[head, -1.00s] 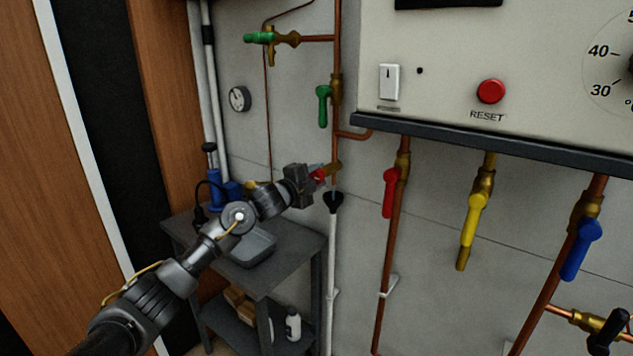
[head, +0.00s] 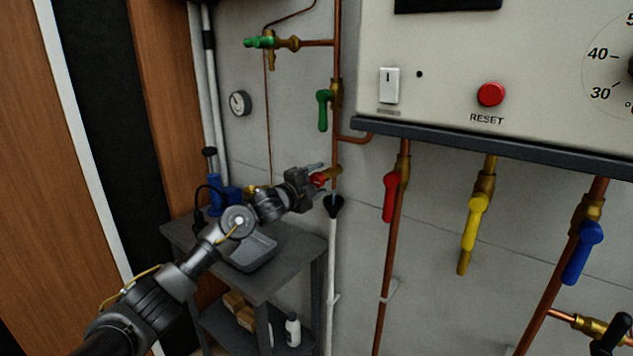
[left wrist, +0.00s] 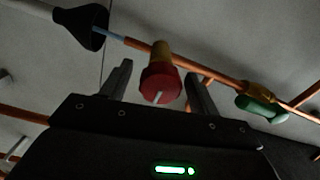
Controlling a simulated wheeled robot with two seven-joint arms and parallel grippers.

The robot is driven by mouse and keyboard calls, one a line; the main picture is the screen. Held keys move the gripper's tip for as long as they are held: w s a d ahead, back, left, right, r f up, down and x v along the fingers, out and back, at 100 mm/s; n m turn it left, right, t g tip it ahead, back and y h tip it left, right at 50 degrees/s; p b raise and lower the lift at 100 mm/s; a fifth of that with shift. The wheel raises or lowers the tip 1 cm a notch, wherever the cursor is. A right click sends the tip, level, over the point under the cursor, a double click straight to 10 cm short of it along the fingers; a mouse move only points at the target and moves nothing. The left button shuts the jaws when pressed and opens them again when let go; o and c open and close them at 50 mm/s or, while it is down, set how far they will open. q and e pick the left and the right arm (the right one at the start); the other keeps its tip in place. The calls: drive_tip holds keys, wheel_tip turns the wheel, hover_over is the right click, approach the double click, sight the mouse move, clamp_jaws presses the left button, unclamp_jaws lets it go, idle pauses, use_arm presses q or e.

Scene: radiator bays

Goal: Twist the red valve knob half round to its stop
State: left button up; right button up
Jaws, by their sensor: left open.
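The red valve knob (head: 319,180) is on a brass valve low on the copper pipe, left of the control box. My left gripper (head: 323,177) is at it, reaching in from the left. In the left wrist view the knob (left wrist: 160,84) is round, with a pale line on its face. My left gripper (left wrist: 160,90) is open, one finger on each side of the knob. Gaps show between both fingers and the knob in that view. My right gripper is not in view.
A black funnel (head: 334,205) on a white pipe sits just below the valve, with a thin blue strip above it. Green (head: 323,110), red (head: 390,197), yellow (head: 469,230) and blue (head: 581,252) lever handles are nearby. A grey table (head: 288,262) stands beneath my arm.

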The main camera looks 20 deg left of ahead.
use_arm(q)
drive_tip(key=shift+s+a, duration=0.25)
drive_tip(key=shift+s, duration=0.2)
drive_tip(key=b+v, duration=0.2)
drive_tip(key=v, duration=0.7)
drive_tip(key=shift+s, duration=0.45)
